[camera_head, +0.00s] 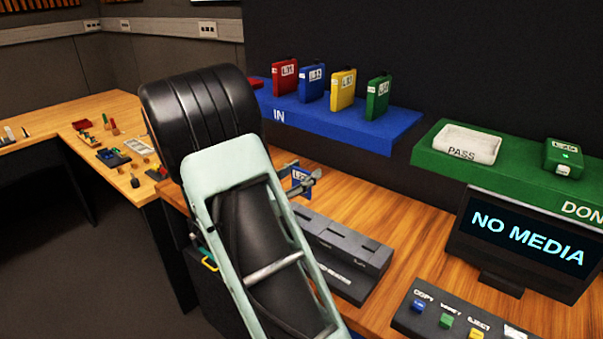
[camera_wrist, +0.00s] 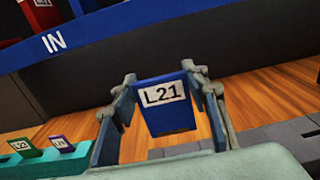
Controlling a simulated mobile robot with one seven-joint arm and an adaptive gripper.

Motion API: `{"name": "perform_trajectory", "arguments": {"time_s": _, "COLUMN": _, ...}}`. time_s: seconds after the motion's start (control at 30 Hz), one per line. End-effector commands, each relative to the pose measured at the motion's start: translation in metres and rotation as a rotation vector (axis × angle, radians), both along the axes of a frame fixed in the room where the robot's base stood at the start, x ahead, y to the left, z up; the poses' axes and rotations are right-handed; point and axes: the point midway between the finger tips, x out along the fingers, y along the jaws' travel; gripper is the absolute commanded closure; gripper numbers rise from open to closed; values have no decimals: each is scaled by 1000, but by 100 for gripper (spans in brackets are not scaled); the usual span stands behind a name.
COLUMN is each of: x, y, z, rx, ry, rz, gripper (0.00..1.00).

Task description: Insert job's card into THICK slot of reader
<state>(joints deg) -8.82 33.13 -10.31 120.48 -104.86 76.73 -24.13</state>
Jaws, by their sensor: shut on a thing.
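My gripper (camera_head: 302,177) is shut on a blue card (camera_wrist: 166,108) with a white label reading L21. In the wrist view the card stands between the two fingers (camera_wrist: 160,120). In the head view only a small part of the card shows beyond my arm. The grey slotted reader (camera_head: 345,250) lies on the wooden desk, partly covered by my arm. The card is held near the reader's far left end, apparently above the desk. The reader's slot widths and its left part cannot be made out.
A blue IN shelf (camera_head: 400,124) carries red, blue, yellow and green cases. A green shelf (camera_head: 435,150) holds a white PASS tray (camera_head: 468,143) and a green case (camera_head: 563,158). A monitor (camera_head: 525,240) reads NO MEDIA. A button panel (camera_head: 455,325) stands in front.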

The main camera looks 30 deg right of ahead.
Motion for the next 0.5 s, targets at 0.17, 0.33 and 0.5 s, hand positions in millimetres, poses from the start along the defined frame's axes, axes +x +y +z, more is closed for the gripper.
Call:
{"name": "perform_trajectory", "arguments": {"time_s": 0.17, "x": 0, "y": 0, "z": -15, "rx": 0, "ry": 1, "rz": 0, "gripper": 83}}
{"name": "perform_trajectory", "arguments": {"time_s": 0.33, "x": 0, "y": 0, "z": -32, "rx": 0, "ry": 1, "rz": 1, "gripper": 83}}
{"name": "perform_trajectory", "arguments": {"time_s": 0.5, "x": 0, "y": 1, "z": -47, "rx": 0, "ry": 0, "rz": 1, "gripper": 83}}
